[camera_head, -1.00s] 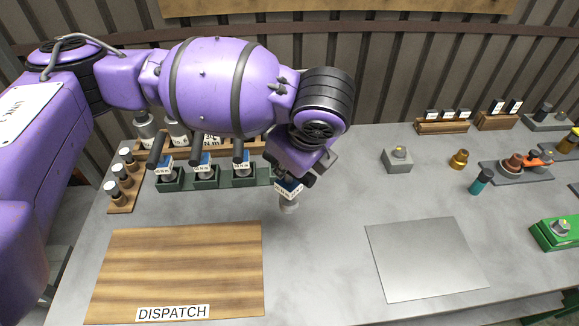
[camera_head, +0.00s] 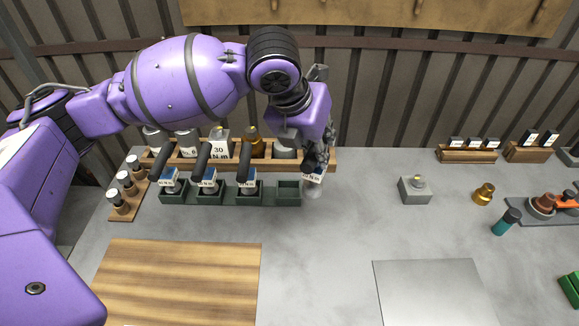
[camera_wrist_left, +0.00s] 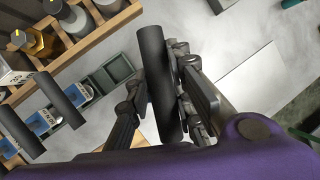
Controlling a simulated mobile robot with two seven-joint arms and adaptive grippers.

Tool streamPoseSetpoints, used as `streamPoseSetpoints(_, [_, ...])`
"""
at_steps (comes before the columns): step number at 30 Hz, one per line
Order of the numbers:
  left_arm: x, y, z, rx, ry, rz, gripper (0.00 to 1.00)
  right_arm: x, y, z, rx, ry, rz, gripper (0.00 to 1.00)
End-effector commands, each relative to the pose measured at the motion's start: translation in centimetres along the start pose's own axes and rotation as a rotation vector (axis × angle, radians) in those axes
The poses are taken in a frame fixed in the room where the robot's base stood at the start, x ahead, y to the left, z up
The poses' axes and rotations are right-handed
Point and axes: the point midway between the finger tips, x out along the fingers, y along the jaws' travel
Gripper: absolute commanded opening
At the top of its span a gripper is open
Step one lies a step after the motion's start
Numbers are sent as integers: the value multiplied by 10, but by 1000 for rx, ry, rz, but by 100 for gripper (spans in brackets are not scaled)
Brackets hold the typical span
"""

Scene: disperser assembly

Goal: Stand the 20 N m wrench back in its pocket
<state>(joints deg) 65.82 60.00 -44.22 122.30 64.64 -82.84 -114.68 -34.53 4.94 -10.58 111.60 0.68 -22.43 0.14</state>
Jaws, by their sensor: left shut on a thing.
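My left gripper (camera_head: 316,158) is shut on the handle of a wrench (camera_head: 314,177) with a white label and grey lower end; the label is too small to read surely. The wrench is roughly upright, just right of the green pocket rack (camera_head: 268,198). In the left wrist view, its black handle (camera_wrist_left: 158,75) stands between the fingers (camera_wrist_left: 165,100). The rack's right-end pocket (camera_head: 289,189) is empty; it also shows in the left wrist view (camera_wrist_left: 118,68). Three similar wrenches (camera_head: 172,186) (camera_head: 208,186) (camera_head: 247,186) stand in the other pockets. My right gripper is out of view.
A wooden board (camera_head: 180,285) and a grey plate (camera_head: 430,290) lie in front. The bench between them is clear. A grey block (camera_head: 415,190) stands to the right.

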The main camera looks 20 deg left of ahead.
Motion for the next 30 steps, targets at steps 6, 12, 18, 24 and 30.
streamPoseSetpoints(6, [23,49,15,-6,-2,2,0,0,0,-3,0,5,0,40])
streamPoseSetpoints(12, [54,77,15,-3,-2,0,0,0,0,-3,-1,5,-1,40])
streamPoseSetpoints(18, [64,87,15,-1,-4,-1,0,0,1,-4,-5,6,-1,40])
streamPoseSetpoints(24, [81,98,11,-2,0,-1,0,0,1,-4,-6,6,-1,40])
streamPoseSetpoints(30, [100,102,2,0,-4,-1,0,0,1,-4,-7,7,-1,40])
